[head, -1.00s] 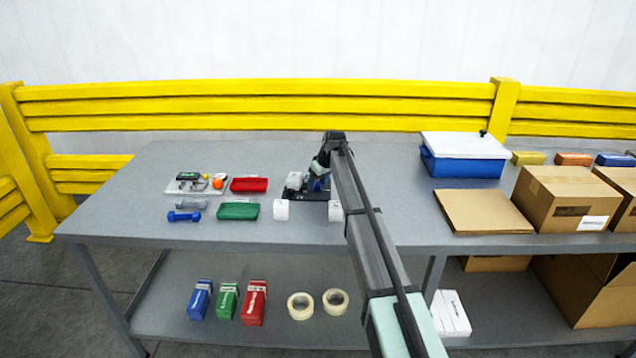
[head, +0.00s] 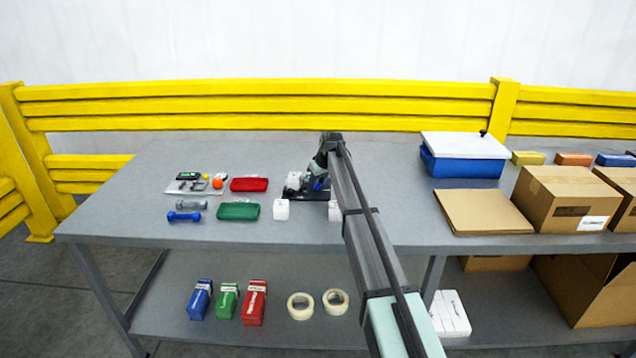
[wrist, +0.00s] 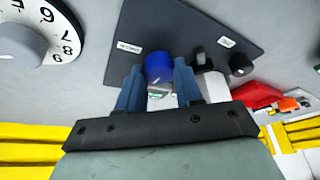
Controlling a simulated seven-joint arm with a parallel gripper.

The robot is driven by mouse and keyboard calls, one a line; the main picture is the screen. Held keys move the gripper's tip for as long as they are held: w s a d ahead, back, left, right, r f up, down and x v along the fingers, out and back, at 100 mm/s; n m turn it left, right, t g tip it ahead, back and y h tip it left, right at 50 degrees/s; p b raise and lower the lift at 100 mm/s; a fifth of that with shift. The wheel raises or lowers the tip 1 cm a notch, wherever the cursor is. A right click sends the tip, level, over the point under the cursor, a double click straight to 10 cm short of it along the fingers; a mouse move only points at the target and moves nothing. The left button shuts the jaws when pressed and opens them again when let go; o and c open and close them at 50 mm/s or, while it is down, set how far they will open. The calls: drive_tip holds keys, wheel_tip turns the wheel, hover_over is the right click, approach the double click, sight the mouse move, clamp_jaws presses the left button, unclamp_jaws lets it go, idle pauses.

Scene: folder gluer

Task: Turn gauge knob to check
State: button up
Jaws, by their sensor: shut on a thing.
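My gripper (wrist: 155,90) shows in the wrist view with its two blue-grey fingers on either side of a rounded blue knob (wrist: 159,67). It is shut on this knob, which sits by a dark panel (wrist: 175,30) with small white labels too small to read surely. A grey knob (wrist: 20,45) on a white numbered dial (wrist: 66,30) stands apart at the upper left. A smaller black knob (wrist: 241,64) is right of the gripper. In the head view my arm hides much of the dark panel (head: 296,192); the blue part (head: 320,184) shows just below my wrist.
Left of the panel lie a red pouch (head: 249,184), a green pouch (head: 238,211), a blue dumbbell (head: 184,216) and a clear tray (head: 181,187) of small items. Right are a blue bin (head: 460,166) and cardboard boxes (head: 567,197). A yellow rail (head: 260,105) runs behind.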

drive_tip(key=m+h, duration=0.1)
drive_tip(key=m, duration=0.3)
drive_tip(key=shift+a+t, duration=0.15)
drive_tip(key=shift+t, duration=0.25)
drive_tip(key=m+h, duration=0.2)
drive_tip(key=m, duration=0.2)
drive_tip(key=shift+a, duration=0.15)
drive_tip(key=m, duration=0.2)
drive_tip(key=m+h, duration=0.1)
drive_tip(key=m, duration=0.1)
drive_tip(key=shift+a+m+h, duration=0.1)
drive_tip(key=shift+m+h, duration=0.2)
drive_tip(key=shift+w+m+g+h, duration=0.1)
drive_tip(key=shift+m+g+h, duration=0.45)
drive_tip(key=shift+m, duration=1.25)
drive_tip(key=o, duration=1)
drive_tip(key=v, duration=1.4)
